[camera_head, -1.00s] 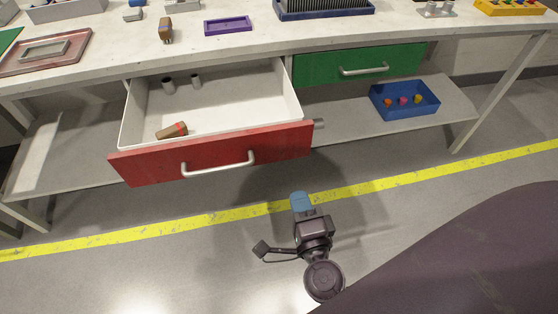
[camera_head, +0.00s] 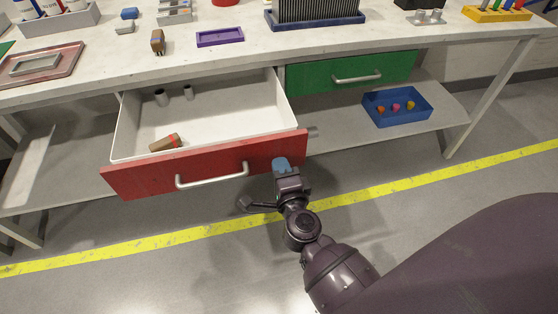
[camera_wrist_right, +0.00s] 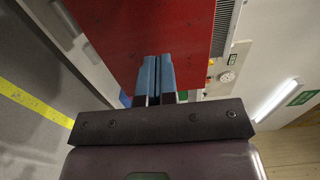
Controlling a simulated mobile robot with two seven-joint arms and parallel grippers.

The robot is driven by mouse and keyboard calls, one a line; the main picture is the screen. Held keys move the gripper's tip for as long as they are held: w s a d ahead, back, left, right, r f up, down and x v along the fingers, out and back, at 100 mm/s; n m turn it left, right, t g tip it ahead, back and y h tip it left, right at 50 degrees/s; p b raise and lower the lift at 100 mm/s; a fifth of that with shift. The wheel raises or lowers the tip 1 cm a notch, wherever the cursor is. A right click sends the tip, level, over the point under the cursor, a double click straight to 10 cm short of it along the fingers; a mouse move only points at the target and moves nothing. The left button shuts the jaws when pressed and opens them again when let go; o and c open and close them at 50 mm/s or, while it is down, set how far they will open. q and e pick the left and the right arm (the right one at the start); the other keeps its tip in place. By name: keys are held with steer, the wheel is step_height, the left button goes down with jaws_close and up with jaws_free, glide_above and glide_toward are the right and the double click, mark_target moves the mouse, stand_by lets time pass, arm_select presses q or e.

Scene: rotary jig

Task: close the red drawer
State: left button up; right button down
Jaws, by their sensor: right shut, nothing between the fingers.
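The red drawer (camera_head: 215,165) is pulled out from under the workbench, its white inside showing. Its front carries a silver bar handle (camera_head: 212,176). A brown part with a red band (camera_head: 166,143) and two small grey cylinders (camera_head: 174,94) are in it. My right gripper (camera_head: 281,163) is shut and empty, its blue fingertips at the right end of the drawer front, right of the handle. In the right wrist view the shut fingers (camera_wrist_right: 155,75) point at the red drawer front (camera_wrist_right: 150,30); whether they touch it I cannot tell. My left gripper is not in view.
A closed green drawer (camera_head: 352,72) is to the right of the red one. A blue bin (camera_head: 397,107) with small coloured pieces stands on the lower shelf. The benchtop holds a purple tray (camera_head: 220,37) and other items. The floor before the drawer is clear.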

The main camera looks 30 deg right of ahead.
steer(key=shift+w+d, duration=0.2)
steer(key=shift+w, duration=0.55)
